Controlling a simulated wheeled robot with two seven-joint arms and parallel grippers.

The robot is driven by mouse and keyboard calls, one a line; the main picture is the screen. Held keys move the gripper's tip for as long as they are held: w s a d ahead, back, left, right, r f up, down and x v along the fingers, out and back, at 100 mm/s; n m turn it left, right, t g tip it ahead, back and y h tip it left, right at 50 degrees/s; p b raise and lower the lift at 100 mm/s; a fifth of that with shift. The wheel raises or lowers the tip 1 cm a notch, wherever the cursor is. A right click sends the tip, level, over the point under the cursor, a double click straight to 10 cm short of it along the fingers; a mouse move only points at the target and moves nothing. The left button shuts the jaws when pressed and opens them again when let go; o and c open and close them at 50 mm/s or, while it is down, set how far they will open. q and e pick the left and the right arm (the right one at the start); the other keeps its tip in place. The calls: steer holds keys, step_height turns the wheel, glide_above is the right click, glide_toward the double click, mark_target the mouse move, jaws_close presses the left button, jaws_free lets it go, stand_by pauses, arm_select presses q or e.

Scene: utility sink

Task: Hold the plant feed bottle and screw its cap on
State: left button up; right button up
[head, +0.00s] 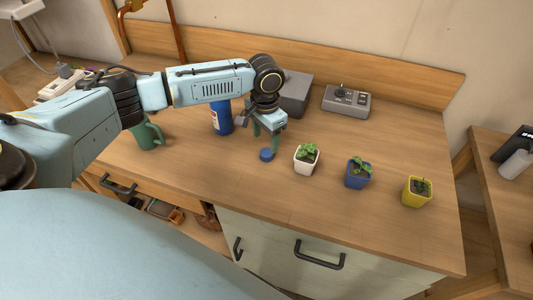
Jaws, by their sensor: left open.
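The plant feed bottle (221,119) is blue with a pale label and stands upright on the wooden counter, partly hidden behind my left arm. Its top is hidden by the arm. A small round blue cap (266,155) lies on the counter to the right of the bottle and nearer to me. My left gripper (265,138) points down just above and behind the cap, with its fingers apart and nothing seen between them. Whether a finger touches the cap I cannot tell. My right gripper is not in view.
Three small plant pots, white (306,167), blue (357,180) and yellow (417,196), stand in a row right of the cap. A green mug (147,136) stands at left. A grey box (294,94) and a grey control panel (346,101) are at the back.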

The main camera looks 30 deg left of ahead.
mark_target(266, 152)
arm_select(q)
steer(key=shift+d+f, duration=0.15)
steer(key=shift+f, duration=2.45)
steer(key=c, duration=1)
